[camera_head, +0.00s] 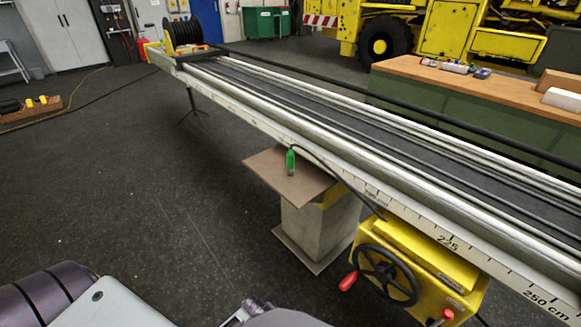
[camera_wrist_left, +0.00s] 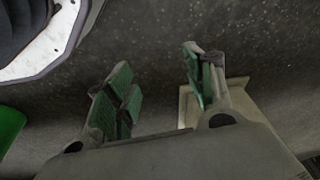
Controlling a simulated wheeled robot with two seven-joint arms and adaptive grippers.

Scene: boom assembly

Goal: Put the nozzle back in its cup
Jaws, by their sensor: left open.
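The nozzle (camera_head: 291,161) is a small bright green piece with a dark hose from its top. In the head view it appears upright over the brown board (camera_head: 272,178) beside the boom; I cannot tell whether it touches the board. I cannot make out its cup. My left gripper (camera_wrist_left: 163,85) is open, with green-padded fingers apart and nothing between them. A bright green thing (camera_wrist_left: 8,128) is cut off at the left edge of the wrist view; I cannot tell what it is. My right gripper is not in view.
The long pale boom (camera_head: 330,135) crosses the head view diagonally. A yellow box with a black handwheel (camera_head: 387,274) hangs at its near side. A grey pedestal (camera_head: 318,225) stands under the board. The dark floor to the left is mostly clear. A wood-topped bench (camera_head: 480,82) stands behind.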

